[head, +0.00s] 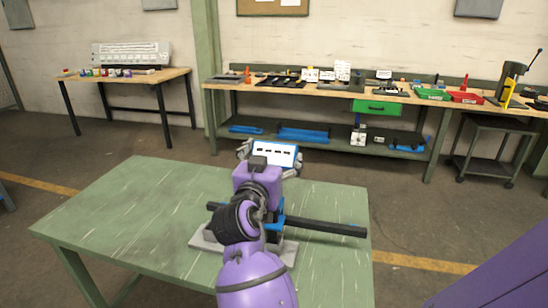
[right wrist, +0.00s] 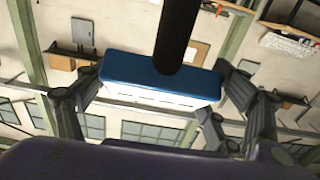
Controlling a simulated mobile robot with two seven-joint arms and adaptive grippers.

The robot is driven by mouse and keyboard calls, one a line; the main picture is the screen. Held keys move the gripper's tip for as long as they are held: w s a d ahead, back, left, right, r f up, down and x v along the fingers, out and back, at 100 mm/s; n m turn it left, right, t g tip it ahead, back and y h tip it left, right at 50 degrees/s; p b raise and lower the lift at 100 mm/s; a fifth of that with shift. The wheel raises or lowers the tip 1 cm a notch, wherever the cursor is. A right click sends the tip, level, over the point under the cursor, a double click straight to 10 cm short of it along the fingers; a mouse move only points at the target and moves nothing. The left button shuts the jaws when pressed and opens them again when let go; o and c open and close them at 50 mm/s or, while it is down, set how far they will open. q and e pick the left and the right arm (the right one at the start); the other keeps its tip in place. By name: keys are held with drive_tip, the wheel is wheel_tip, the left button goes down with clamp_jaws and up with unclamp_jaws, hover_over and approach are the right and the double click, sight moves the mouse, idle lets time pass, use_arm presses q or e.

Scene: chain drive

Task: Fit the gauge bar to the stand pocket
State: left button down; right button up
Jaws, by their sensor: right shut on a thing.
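My right gripper (head: 270,153) is raised above the far part of the green table, shut on a blue and white block (head: 284,154) with dark slots in its white face. In the right wrist view the block (right wrist: 130,82) spans between the two fingers, and a dark rod (right wrist: 178,28) reaches down over its blue face. I cannot tell whether the rod is joined to it. A long black bar (head: 330,228) with a blue part lies across a stand with a grey base plate (head: 205,240). My right arm hides the stand's middle and any pocket. My left gripper is out of view.
The green table (head: 110,215) is bare on its left. Behind it, a long workbench (head: 330,90) holds trays, red and green bins and tools. A smaller table (head: 125,75) stands at the back left, and a dark cart (head: 490,150) at the back right.

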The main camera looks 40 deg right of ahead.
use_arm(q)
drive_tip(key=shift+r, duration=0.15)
use_arm(e)
drive_tip(key=shift+r, duration=0.3)
